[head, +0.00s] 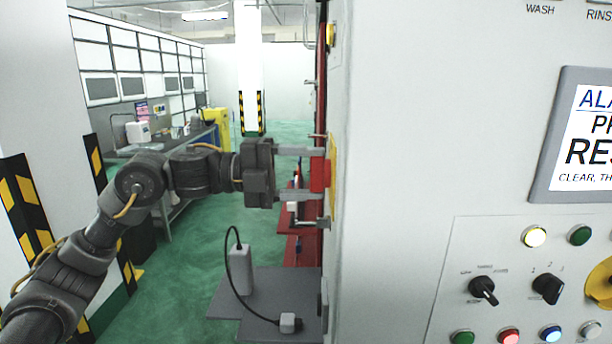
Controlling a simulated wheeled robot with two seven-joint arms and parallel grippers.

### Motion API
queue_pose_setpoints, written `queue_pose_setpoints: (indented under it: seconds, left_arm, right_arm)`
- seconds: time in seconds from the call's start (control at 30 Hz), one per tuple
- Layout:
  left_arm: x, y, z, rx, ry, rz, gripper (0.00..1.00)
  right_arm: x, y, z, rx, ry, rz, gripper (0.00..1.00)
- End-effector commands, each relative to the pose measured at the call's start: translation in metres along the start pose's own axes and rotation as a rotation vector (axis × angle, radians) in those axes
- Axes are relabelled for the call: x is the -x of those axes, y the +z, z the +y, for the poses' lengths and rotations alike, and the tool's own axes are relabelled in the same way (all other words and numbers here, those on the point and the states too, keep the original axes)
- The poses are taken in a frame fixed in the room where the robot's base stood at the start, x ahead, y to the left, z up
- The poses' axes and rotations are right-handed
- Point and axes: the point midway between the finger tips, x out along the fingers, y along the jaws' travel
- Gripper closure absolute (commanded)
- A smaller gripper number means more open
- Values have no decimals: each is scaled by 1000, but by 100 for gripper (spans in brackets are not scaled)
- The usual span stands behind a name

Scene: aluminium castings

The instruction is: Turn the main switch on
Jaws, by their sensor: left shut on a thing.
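The main switch (318,174) is a red handle on a yellow plate (333,172), mounted on the left side of the large grey cabinet. My left gripper (308,172) reaches it from the left, with one finger above and one below the red handle. It is shut on the handle. The fingers partly cover the switch, and I see the plate nearly edge-on, so the handle's exact angle is hard to tell. My right gripper is not in view.
The grey cabinet (400,140) fills the right side, with a screen (585,138), knobs (483,290) and lit buttons. A grey platform (262,300) with a corded grey box (241,270) stands below my gripper. A striped pillar (50,100) is at left. Green floor is open behind.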

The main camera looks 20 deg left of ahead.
Motion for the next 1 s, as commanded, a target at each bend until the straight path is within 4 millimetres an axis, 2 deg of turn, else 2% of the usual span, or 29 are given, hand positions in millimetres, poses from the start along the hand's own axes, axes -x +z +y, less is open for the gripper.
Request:
queue_pose_setpoints:
  seconds: [0.23,0.27,0.4,0.77,0.87,1.0]
  left_arm:
    - [0,0,1,0,2,0,65]
    - [0,0,1,0,2,0,39]
    - [0,0,1,1,2,0,21]
    - [4,0,1,1,0,-2,20]
    - [17,1,3,1,0,-3,20]
    - [45,1,4,0,0,-5,20]
  right_arm:
    - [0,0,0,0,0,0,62]
    - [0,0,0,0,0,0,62]
    - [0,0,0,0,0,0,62]
    - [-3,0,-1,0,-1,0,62]
    - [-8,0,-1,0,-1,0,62]
    - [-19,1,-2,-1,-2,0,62]
